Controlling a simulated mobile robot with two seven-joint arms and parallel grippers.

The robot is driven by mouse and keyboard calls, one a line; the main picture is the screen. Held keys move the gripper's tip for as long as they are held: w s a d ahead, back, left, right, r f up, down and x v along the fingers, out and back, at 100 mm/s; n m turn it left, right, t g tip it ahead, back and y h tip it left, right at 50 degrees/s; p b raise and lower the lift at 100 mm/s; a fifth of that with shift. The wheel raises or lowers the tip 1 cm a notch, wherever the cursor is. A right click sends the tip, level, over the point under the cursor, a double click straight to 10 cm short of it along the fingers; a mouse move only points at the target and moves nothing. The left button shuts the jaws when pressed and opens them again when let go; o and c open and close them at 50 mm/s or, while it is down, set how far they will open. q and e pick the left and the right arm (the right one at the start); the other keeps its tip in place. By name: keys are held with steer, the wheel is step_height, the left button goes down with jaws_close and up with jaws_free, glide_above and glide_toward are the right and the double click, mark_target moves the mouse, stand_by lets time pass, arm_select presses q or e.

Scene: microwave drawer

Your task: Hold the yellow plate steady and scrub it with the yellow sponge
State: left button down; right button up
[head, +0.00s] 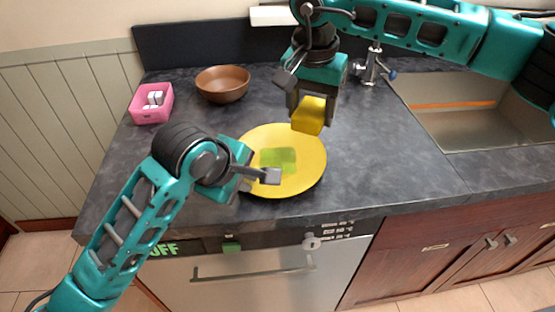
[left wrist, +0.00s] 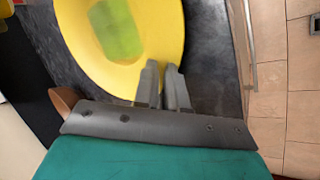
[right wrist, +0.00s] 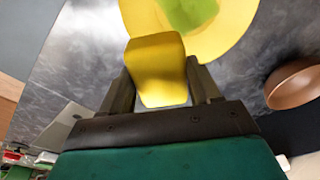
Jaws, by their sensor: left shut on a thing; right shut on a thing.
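The yellow plate (head: 310,165) lies on the dark countertop near its front edge, with a green patch (head: 278,160) on its middle. My left gripper (head: 268,176) is shut on the plate's near rim; the plate's rim shows at its fingertips in the left wrist view (left wrist: 165,50). My right gripper (head: 308,100) is shut on the yellow sponge (head: 312,115) and holds it just beyond the plate's far right edge, seemingly above the counter. The sponge sits between both fingers in the right wrist view (right wrist: 157,70), apart from the green patch.
A brown bowl (head: 223,85) and a pink container (head: 151,104) with white items stand at the back left. A faucet (head: 372,66) and a sink (head: 455,118) are to the right. The counter right of the plate is clear. A dishwasher front (head: 250,285) is below.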

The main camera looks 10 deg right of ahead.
steer(key=shift+a, duration=3.15)
steer(key=shift+s+f, duration=0.2)
steer(key=shift+f, duration=3.75)
steer(key=shift+f, duration=0.1)
steer(key=shift+w+d, duration=0.25)
steer(key=shift+w, duration=0.1)
steer(key=shift+s+a, duration=0.55)
steer(key=shift+s, duration=0.3)
steer(key=shift+w+d, duration=0.5)
steer(key=shift+w, duration=0.35)
steer(key=shift+s+a+r, duration=0.2)
steer(key=shift+s+a, duration=0.2)
steer(key=shift+s, duration=0.3)
